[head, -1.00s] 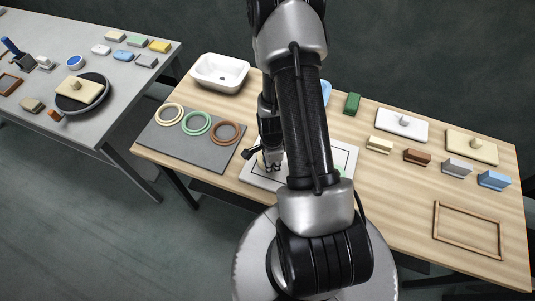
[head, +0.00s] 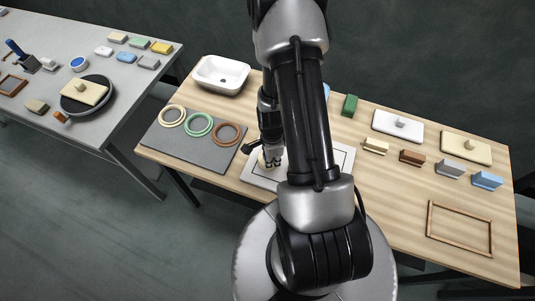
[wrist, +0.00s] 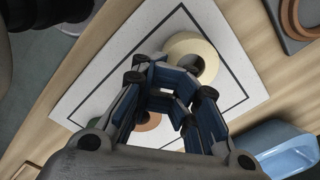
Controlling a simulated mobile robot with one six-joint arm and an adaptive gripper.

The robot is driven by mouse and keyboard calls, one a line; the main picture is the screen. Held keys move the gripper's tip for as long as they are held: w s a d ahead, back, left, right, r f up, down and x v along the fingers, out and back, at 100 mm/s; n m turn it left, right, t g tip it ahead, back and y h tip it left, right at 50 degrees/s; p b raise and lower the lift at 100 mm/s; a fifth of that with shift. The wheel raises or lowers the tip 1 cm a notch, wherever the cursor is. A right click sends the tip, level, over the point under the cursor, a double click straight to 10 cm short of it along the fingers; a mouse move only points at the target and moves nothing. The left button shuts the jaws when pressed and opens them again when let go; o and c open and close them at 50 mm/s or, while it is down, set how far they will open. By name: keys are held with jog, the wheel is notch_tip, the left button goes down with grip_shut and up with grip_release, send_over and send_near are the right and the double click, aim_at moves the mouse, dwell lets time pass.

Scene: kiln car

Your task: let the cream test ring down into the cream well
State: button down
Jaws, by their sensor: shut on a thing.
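The cream test ring (wrist: 184,43) is a thick pale ring at my fingertips in the wrist view. My gripper (wrist: 181,82) is shut on its near side. In the head view my gripper (head: 273,160) is over the white board, with a bit of the cream ring (head: 262,160) showing beside it. Whether the ring touches the board is hard to tell. The cream well (head: 162,118) is the cream-rimmed circle at the left of the grey slab (head: 190,155), away to the left of my gripper.
The slab also has a green well (head: 187,127) and a brown well (head: 215,138). A white basin (head: 198,83) stands behind the slab; a blue tub (wrist: 285,135) is near the board.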

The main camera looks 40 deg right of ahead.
jog(key=shift+r, duration=0.3)
jog(key=c, duration=1.3)
grip_release()
notch_tip(320, 180, up, 12)
